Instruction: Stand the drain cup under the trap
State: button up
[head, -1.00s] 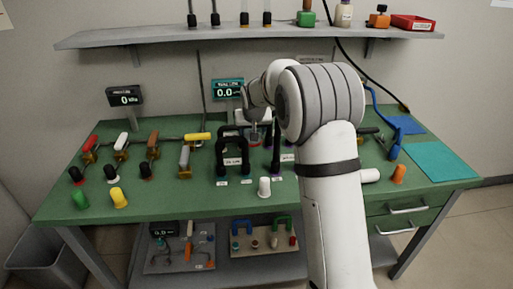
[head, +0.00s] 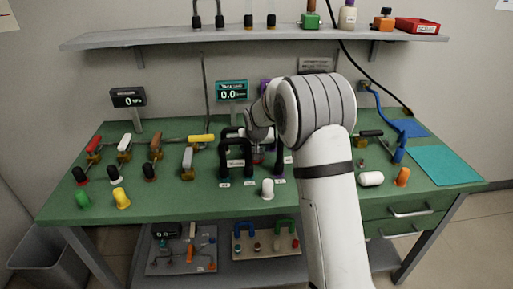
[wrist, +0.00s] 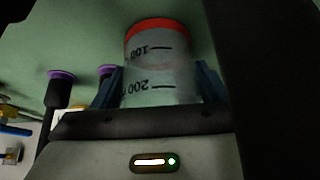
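The drain cup (wrist: 160,75) is a clear cup with a red band and 100 and 200 markings, which read upside down in the wrist view. My gripper (wrist: 157,90) has its blue-padded fingers on both sides of the cup and appears closed on it. In the head view, the cup (head: 257,153) is partly hidden, low over the bench beside a black frame (head: 237,160). I cannot tell whether its base touches the bench. I cannot clearly pick out the trap; my arm covers part of that area.
The green bench (head: 150,210) holds several coloured-handle valves at left. A white bottle-shaped piece (head: 267,188) stands in front of the frame. An orange piece (head: 402,177) and teal mat (head: 440,166) lie at right. A shelf (head: 260,40) runs above.

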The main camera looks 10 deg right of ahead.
jog(key=shift+o, duration=1.1)
